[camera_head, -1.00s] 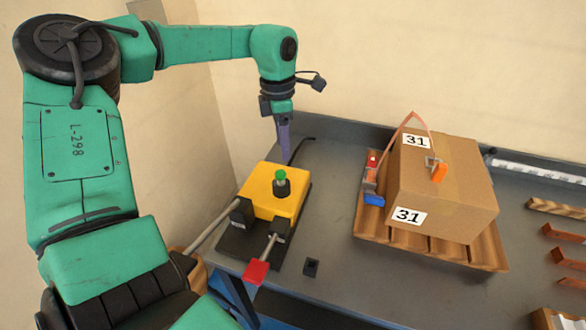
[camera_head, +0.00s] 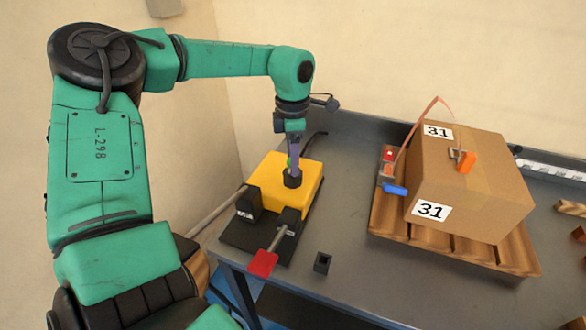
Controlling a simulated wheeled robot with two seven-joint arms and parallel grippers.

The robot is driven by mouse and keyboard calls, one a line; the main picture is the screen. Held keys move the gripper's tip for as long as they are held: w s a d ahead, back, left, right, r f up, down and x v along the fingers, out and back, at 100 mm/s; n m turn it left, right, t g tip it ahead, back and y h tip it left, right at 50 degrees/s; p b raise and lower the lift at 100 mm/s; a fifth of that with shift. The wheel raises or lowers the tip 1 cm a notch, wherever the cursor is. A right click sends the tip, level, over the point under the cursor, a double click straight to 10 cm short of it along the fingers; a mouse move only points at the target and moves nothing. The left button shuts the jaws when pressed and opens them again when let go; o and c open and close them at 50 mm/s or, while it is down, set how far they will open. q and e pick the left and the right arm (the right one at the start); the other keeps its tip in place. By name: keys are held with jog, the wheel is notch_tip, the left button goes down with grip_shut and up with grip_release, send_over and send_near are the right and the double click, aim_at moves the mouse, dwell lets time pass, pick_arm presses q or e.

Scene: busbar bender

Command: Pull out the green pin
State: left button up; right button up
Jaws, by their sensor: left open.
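The green pin (camera_head: 288,163) stands in a black collar (camera_head: 292,180) on top of the yellow block of the bender (camera_head: 268,194). Most of the pin is hidden behind the fingers, with only a sliver of green showing. My left gripper (camera_head: 294,166) points down from above, its purple fingers right at the pin and close above the collar. It is open; whether a finger touches the pin I cannot tell. My right gripper is not in view.
The bender has a red-ended lever (camera_head: 263,263) at its front. A small black block (camera_head: 322,263) stands on the grey table (camera_head: 345,180). A cardboard box (camera_head: 470,180) marked 31 sits on a wooden pallet (camera_head: 400,225) to the right.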

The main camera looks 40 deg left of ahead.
pick_arm(q)
jog(key=shift+c, duration=0.3)
grip_shut()
jog(key=shift+r, duration=0.15)
jog(key=shift+r+p, duration=1.1)
jog(key=shift+r, duration=0.35)
jog(key=shift+r+p, duration=0.3)
jog(key=shift+r, duration=0.2)
